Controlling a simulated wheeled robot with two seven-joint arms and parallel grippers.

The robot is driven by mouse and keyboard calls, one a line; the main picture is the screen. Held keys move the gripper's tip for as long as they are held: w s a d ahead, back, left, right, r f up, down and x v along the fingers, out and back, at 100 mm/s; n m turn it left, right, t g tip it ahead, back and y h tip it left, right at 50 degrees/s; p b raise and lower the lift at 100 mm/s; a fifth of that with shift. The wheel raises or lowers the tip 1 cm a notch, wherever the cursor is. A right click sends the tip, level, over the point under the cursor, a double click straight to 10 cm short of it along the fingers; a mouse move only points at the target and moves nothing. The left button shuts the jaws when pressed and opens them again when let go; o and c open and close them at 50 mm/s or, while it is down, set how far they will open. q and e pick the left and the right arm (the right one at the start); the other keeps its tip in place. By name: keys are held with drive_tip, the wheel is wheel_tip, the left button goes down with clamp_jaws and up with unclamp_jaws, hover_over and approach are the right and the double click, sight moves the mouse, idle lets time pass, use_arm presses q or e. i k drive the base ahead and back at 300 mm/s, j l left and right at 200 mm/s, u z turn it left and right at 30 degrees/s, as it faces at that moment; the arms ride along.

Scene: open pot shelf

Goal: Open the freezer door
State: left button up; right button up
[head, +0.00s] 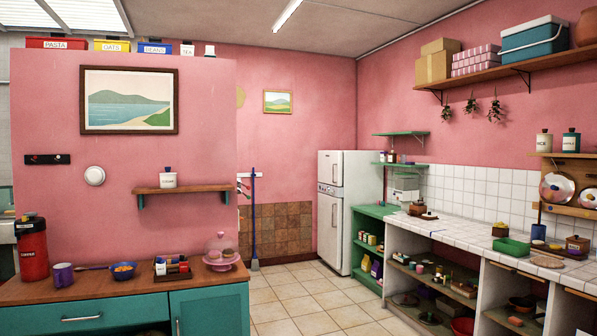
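A white two-door fridge-freezer (348,212) stands at the back of the kitchen, left of the green shelf unit. Its smaller upper door (330,168) and taller lower door (329,232) both look shut. Each door has a vertical handle on its front; a dark control strip sits between them. Which door is the freezer's is not marked legibly. The fridge is far from my viewpoint. Neither of my grippers is in the head view.
A teal counter with a wooden top (130,288) fills the front left, before a pink partition wall (60,200). A tiled counter with open shelves (470,246) runs along the right. The tiled floor (310,296) between them is clear up to the fridge. A broom (253,225) leans at the back wall.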

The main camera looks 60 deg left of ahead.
sight(330, 163)
drive_tip(key=u, duration=1.85)
drive_tip(key=i+z, duration=0.1)
drive_tip(key=i, duration=1.45)
drive_tip(key=i+z, duration=0.2)
drive_tip(key=i, duration=0.7)
drive_tip(key=i+j+z, duration=0.15)
drive_tip(key=i, duration=0.7)
drive_tip(key=i+u, duration=0.2)
drive_tip(key=i, duration=0.4)
drive_tip(key=i+l+u, duration=0.2)
drive_tip(key=i, duration=0.35)
drive_tip(key=i+l+u, duration=0.1)
drive_tip(key=i+u, duration=0.15)
drive_tip(key=i, duration=0.35)
drive_tip(key=i+j+u, duration=0.1)
drive_tip(key=i+u, duration=0.15)
drive_tip(key=i, duration=0.45)
drive_tip(key=i+u, duration=0.25)
drive_tip(key=i, duration=0.45)
drive_tip(key=i+z, duration=0.25)
drive_tip(key=i, duration=0.5)
drive_tip(key=i+z, duration=0.25)
drive_tip(key=i, duration=0.45)
